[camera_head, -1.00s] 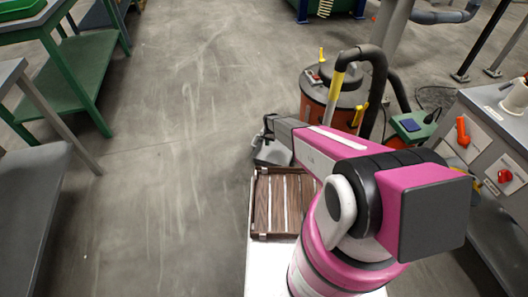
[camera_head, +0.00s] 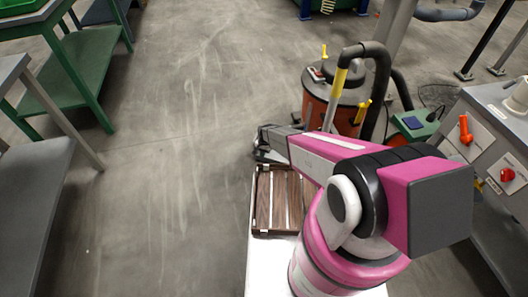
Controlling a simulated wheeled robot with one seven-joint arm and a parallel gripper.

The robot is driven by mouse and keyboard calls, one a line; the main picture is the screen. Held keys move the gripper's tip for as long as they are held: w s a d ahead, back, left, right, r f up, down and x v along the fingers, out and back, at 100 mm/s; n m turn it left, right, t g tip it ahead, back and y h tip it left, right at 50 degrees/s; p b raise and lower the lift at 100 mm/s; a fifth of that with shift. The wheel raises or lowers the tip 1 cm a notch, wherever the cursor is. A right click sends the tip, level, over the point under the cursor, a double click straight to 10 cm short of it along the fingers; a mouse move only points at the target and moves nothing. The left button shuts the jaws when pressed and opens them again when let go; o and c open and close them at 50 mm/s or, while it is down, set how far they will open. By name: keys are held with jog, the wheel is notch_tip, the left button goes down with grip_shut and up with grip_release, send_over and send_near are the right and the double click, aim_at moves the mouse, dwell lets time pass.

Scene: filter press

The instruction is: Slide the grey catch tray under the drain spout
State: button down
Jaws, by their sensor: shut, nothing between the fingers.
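My gripper (camera_head: 264,142) is at the end of my pink and grey arm, near the middle of the view. It is small and partly hidden by the wrist, and it looks shut and empty, over the floor in front of the wooden slatted carrier (camera_head: 275,200) on my base. I cannot make out a grey catch tray. No drain spout can be told for sure either.
An orange and grey drum vacuum (camera_head: 330,95) with a black hose stands beyond my gripper. A grey panel (camera_head: 490,150) with an orange lever (camera_head: 465,130) and a red knob is at right. Benches (camera_head: 75,75) stand at left. The middle floor is clear.

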jog(key=shift+w+f, duration=0.1)
jog(key=shift+f, duration=0.2)
jog(key=shift+w, duration=0.2)
jog(key=shift+w+d+f, duration=0.1)
jog(key=shift+w+d, duration=0.1)
jog(key=shift+w, duration=0.35)
jog(key=shift+w+d, duration=0.15)
jog(key=shift+w, duration=0.35)
